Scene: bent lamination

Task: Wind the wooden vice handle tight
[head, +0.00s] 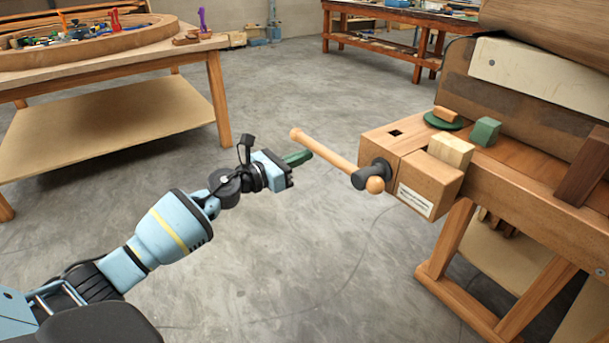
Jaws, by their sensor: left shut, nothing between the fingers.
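The wooden vice handle (331,154) is a round bar with a knob at each end. It passes through the dark screw head (372,174) at the front of the wooden vice (407,166) on the workbench. Its long part points up and left, and the near knob sits close to the screw. My left gripper (305,156) is shut and empty, its green fingers beside the handle's far half in this view. I cannot tell whether they touch the handle. My right gripper does not show.
A pale wood block (451,149), a green block (485,131) and a green disc (443,121) lie on the workbench (540,165) by the vice. A table (110,62) with a wooden ring stands at the left. The grey floor between is clear.

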